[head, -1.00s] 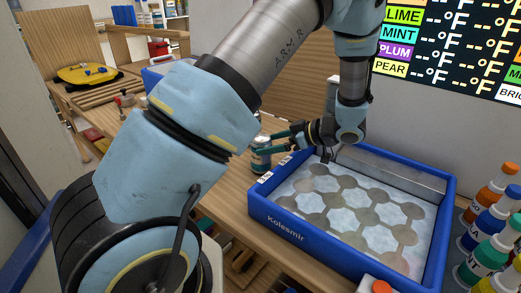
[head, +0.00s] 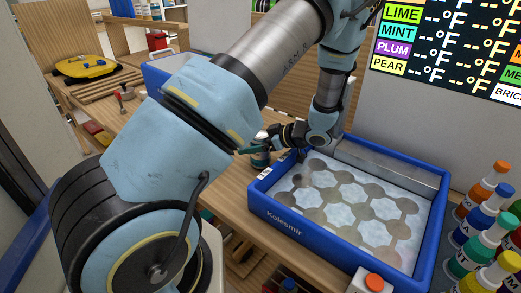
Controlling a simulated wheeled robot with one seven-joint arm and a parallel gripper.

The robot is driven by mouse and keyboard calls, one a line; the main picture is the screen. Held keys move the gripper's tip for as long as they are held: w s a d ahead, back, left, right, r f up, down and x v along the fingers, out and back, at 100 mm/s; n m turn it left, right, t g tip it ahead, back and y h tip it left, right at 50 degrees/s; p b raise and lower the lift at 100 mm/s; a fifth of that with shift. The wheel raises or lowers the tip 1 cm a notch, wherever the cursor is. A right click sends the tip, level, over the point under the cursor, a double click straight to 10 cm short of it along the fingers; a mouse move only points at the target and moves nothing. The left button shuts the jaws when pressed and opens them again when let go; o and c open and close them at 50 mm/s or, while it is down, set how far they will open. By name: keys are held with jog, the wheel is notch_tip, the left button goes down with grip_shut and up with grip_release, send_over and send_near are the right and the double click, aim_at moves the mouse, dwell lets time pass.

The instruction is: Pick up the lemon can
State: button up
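A small can (head: 260,160) stands on the wooden table just left of the blue tray. It is partly covered by my gripper, and its label is too small to read, so I cannot tell whether it is the lemon can. My gripper (head: 254,146) reaches in from the right, low over the table, with its dark green fingers at the upper part of the can. One finger crosses the can's near side; the other is mostly hidden. I cannot tell whether the fingers press on the can.
Several coloured bottles (head: 476,245) line the right edge. A blue bin (head: 160,78) is farther back. My arm hides part of the table.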

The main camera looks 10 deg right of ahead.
grip_shut()
dwell(0.5)
jog(key=shift+r, duration=0.15)
